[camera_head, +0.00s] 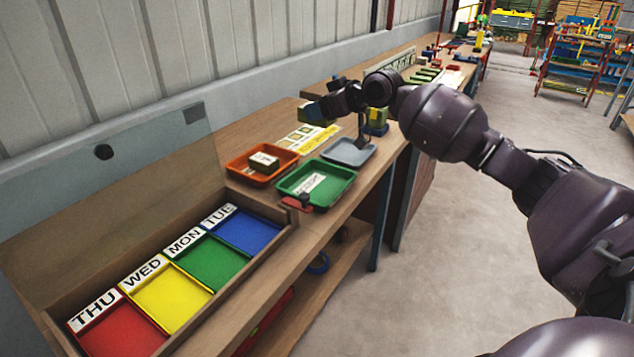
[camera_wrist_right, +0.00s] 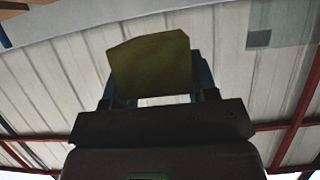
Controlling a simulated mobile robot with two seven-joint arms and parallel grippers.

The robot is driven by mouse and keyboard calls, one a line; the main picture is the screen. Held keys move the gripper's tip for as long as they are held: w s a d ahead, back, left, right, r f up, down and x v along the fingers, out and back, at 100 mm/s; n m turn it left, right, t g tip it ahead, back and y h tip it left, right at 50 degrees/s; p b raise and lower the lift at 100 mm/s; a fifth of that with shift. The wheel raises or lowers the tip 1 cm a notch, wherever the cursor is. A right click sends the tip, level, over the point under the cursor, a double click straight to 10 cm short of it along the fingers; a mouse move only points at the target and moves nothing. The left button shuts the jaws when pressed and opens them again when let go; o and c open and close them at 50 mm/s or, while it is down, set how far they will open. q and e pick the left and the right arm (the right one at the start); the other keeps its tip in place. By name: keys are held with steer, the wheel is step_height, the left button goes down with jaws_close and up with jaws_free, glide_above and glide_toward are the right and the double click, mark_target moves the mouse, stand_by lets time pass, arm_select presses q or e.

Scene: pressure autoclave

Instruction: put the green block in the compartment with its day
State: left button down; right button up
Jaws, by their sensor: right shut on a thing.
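The green block (camera_head: 309,114) looks olive. My right gripper (camera_head: 318,109) is shut on it and holds it up, over the bench near the trays; it also shows in the right wrist view (camera_wrist_right: 150,65). The wooden organizer (camera_head: 172,231) is at the lower left of the head view. Its compartments are THU red (camera_head: 122,332), WED yellow (camera_head: 172,297), MON green (camera_head: 212,262) and TUE blue (camera_head: 249,231); all look empty. Its clear lid (camera_head: 110,180) stands open at the back. I cannot read a day on the block. My left gripper is out of view.
An orange tray (camera_head: 236,167) holds a labelled block (camera_head: 264,163). A green tray (camera_head: 338,187) and a grey tray (camera_head: 352,155) stand beside it. A yellow printed sheet (camera_head: 308,140) lies behind. The clear lid and box walls are obstacles. The bench's front edge is close.

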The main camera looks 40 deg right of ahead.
steer(key=b, duration=0.3)
glide_above(320, 189)
step_height(320, 189, down, 18)
steer(key=shift+f, duration=0.7)
steer(key=shift+f, duration=0.1)
steer(key=shift+f, duration=0.15)
steer(key=o, duration=0.8)
steer(key=shift+o, duration=0.6)
